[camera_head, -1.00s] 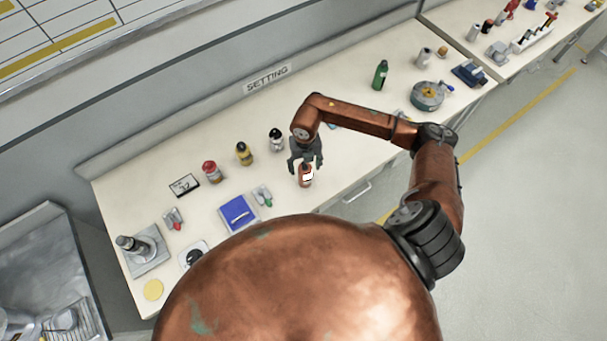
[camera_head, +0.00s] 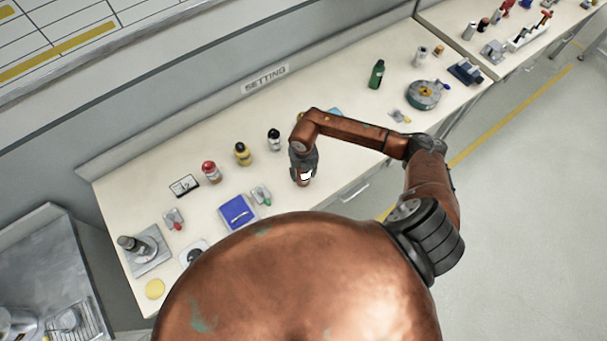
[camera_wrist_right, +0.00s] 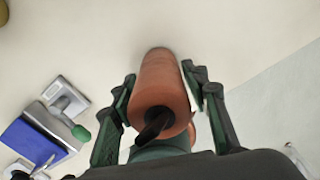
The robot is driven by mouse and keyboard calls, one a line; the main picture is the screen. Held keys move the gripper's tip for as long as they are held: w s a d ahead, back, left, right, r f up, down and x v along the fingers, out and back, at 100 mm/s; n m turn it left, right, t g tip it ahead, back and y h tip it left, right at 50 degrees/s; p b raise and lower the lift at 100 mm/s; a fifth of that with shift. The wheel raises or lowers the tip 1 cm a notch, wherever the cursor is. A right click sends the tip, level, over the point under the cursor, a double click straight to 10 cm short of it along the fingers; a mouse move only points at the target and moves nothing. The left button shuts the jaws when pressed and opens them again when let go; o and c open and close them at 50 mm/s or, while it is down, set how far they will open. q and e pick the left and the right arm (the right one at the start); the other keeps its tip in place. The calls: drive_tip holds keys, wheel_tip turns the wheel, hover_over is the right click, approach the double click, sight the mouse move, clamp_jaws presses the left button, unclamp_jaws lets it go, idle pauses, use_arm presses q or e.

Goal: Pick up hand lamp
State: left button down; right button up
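The hand lamp looks like a small copper-orange cylinder with a white label (camera_head: 306,176); it stands near the front edge of the workbench. In the right wrist view the lamp (camera_wrist_right: 163,85) lies between the two fingers, its dark-centred end towards the camera. My right gripper (camera_head: 303,168) is lowered over the lamp from above. In the wrist view its dark green fingers (camera_wrist_right: 160,85) flank the lamp very closely; I cannot tell whether they press on it. My left gripper is not in view.
On the workbench (camera_head: 140,185), red-capped (camera_head: 210,172), yellow (camera_head: 242,153) and black-and-white (camera_head: 274,139) bottles stand behind and left of the lamp. A blue pad (camera_head: 238,212) lies to the left. A green bottle (camera_head: 376,74) and a round grey device (camera_head: 424,94) stand further right.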

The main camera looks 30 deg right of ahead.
drive_tip(key=c, duration=0.9)
drive_tip(key=shift+r, duration=0.1)
